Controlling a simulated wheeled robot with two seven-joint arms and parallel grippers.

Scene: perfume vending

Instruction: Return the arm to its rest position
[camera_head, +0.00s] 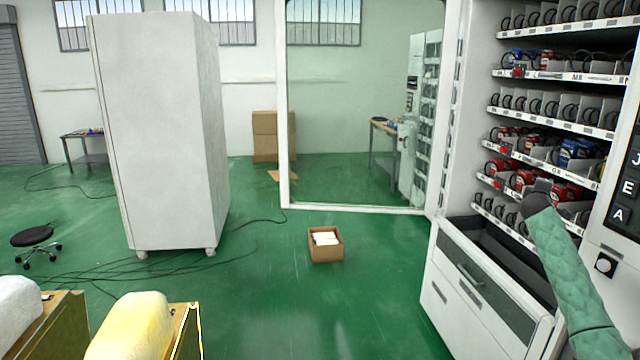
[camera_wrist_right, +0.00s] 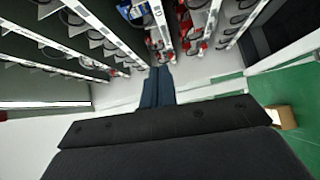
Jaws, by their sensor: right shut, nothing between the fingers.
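My right arm comes in from the lower right in the head view, in a green sleeve. Its gripper (camera_head: 541,186) is in front of the lower shelves of the vending machine (camera_head: 452,165). In the right wrist view the two dark fingers of this gripper (camera_wrist_right: 158,74) are together, with nothing between them. They point toward the shelves, where red and blue packages stand between coils. Whether the fingers touch a shelf I cannot tell. My left gripper is not in view.
The machine's open glass door (camera_head: 345,110) stands to its left. A pickup bin (camera_head: 470,270) is below the shelves. A cardboard box (camera_head: 325,245) sits on the green floor, which is clear around it. A white cabinet (camera_head: 160,130) and a black stool (camera_head: 32,236) stand at left.

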